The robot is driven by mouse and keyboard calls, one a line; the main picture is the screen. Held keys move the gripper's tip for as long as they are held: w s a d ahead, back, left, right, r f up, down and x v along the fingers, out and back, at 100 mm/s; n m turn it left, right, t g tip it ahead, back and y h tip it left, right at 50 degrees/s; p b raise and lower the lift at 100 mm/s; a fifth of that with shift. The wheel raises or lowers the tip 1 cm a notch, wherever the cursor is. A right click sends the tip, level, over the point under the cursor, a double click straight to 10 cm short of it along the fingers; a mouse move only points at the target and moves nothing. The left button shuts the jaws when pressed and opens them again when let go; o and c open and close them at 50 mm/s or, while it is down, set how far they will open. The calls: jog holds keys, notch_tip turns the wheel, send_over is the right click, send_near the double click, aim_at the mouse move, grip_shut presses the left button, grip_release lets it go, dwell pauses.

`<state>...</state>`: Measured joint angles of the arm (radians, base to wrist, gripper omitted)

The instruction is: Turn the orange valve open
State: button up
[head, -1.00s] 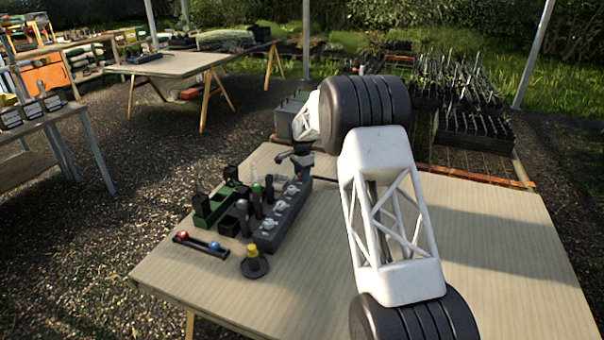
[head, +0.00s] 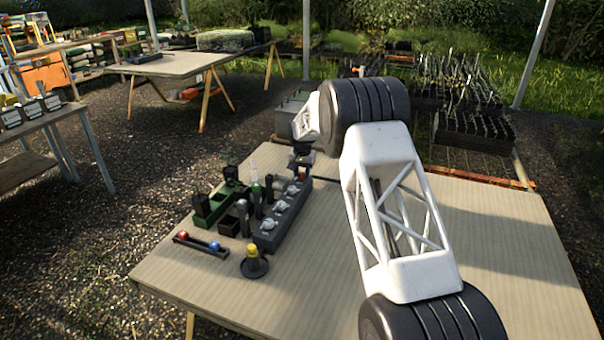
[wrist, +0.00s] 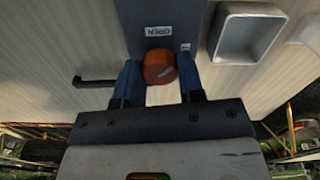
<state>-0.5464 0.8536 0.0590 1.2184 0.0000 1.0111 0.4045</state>
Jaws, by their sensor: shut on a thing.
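The orange valve (wrist: 158,67) is a round knob with a pale line on its top, fixed on a dark grey block (wrist: 145,15). A white label reading OPEN (wrist: 160,31) is beside it, upside down in the wrist view. My gripper (wrist: 161,77) has one blue finger on each side of the knob and is shut on it. In the head view my gripper (head: 303,160) is at the far end of the grey block (head: 283,218), where only a trace of orange shows and my wrist hides most of the knob.
White knobs (head: 268,225) line the block. Green and black holders (head: 208,209) stand left of it. A rack with red and blue balls (head: 201,245) and a yellow-topped black piece (head: 254,262) are nearer. A grey open tray (wrist: 218,40) is beside the valve. The table's right side is clear.

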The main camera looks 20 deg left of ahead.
aim_at(302, 173)
jog(key=n, duration=0.4)
jog(key=shift+n, duration=0.3)
jog(key=n, duration=0.5)
jog(key=shift+r, duration=0.1)
jog(key=o, duration=0.9)
jog(key=shift+r, duration=3.85)
